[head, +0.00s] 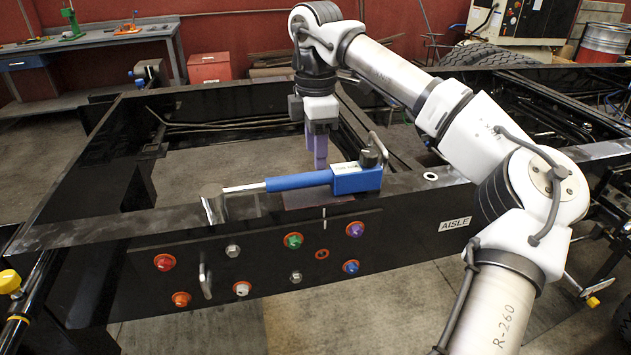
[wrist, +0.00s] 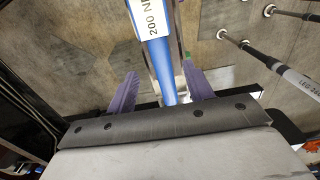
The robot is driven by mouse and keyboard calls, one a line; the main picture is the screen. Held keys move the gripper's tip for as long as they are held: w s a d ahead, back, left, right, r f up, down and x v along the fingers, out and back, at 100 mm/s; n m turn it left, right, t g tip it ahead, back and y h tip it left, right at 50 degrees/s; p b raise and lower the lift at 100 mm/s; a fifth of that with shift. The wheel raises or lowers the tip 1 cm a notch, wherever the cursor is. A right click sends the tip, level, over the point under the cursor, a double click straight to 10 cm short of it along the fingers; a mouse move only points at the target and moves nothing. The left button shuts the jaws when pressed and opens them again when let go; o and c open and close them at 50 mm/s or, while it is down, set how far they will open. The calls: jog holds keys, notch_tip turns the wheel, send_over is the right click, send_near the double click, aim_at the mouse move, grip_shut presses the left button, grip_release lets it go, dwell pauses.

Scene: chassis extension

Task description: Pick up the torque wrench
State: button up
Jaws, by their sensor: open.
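The torque wrench (head: 298,181) has a blue handle, a blue block, a dark knob at the right end and a silver rod at the left. It lies lengthwise along the top of the black chassis rail (head: 415,185). My gripper (head: 317,160) is open, with purple fingers pointing down at the wrench's middle. In the wrist view, the wrench (wrist: 158,58) with its "200 N" label runs between the two spread fingers of my gripper (wrist: 160,88). I cannot tell whether the fingers are level with the handle or above it; no contact is clear.
Coloured bolts and caps, such as a purple one (head: 355,230), stud the rail's front face, with a metal handle (head: 205,275) at left. A thin bent bar (head: 379,146) rises behind the wrench. A workbench (head: 95,40) stands at the back left.

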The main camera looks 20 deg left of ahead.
aim_at(314, 173)
jog(key=shift+s+a+f+p, duration=0.1)
jog(key=shift+f+p, duration=0.3)
jog(key=shift+f, duration=1.55)
jog(key=shift+s+f+p, duration=0.1)
jog(key=shift+f+p, duration=0.3)
jog(key=shift+f, duration=1.5)
jog(key=shift+r, duration=0.1)
grip_shut()
